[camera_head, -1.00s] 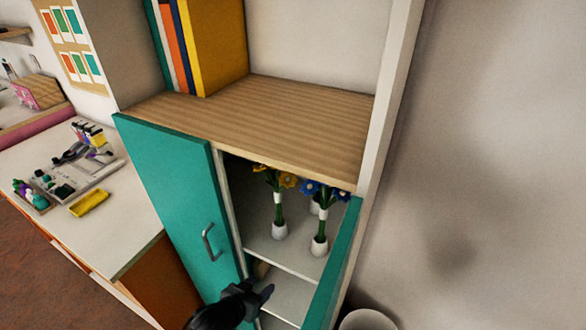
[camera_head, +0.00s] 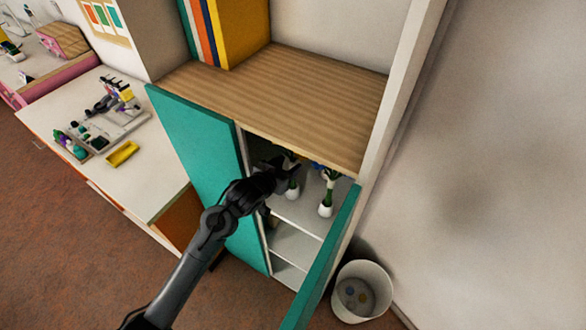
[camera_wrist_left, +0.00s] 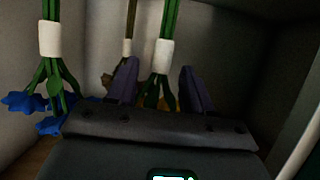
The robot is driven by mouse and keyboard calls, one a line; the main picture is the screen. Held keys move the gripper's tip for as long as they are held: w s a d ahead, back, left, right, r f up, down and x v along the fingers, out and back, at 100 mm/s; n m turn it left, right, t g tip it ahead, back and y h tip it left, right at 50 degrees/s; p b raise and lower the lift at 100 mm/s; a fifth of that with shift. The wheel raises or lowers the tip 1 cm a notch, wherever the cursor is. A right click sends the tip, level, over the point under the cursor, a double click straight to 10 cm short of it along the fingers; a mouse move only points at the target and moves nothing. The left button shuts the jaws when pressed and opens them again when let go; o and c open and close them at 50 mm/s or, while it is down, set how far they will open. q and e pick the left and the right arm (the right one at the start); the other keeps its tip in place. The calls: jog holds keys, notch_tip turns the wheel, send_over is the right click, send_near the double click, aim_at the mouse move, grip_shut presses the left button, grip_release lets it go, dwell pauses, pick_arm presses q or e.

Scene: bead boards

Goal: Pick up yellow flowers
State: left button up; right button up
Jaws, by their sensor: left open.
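The yellow flowers (camera_wrist_left: 170,103) show as a small patch between my left gripper's fingers in the left wrist view, which looks upside down. Their green stem with a white wrap (camera_wrist_left: 163,56) runs between or just beyond the fingers. In the head view the blooms are hidden behind my left gripper (camera_head: 284,168), and a white vase (camera_head: 292,190) shows below it. My left gripper is open at the cabinet opening; its fingers also show in the left wrist view (camera_wrist_left: 159,78). I cannot tell whether they touch the stem. My right gripper is not in view.
Blue flowers (camera_wrist_left: 52,108) are beside the yellow ones, above another white vase (camera_head: 326,208) on the shelf. A third stem (camera_wrist_left: 128,48) is behind. The teal left door (camera_head: 195,160) and open right door (camera_head: 325,265) flank the opening. A bin (camera_head: 361,292) stands at right.

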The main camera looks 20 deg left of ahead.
pick_arm(q)
jog(key=shift+x, duration=2.9)
jog(key=shift+f, duration=0.1)
jog(key=shift+s, duration=0.1)
jog(key=c, duration=0.9)
grip_shut()
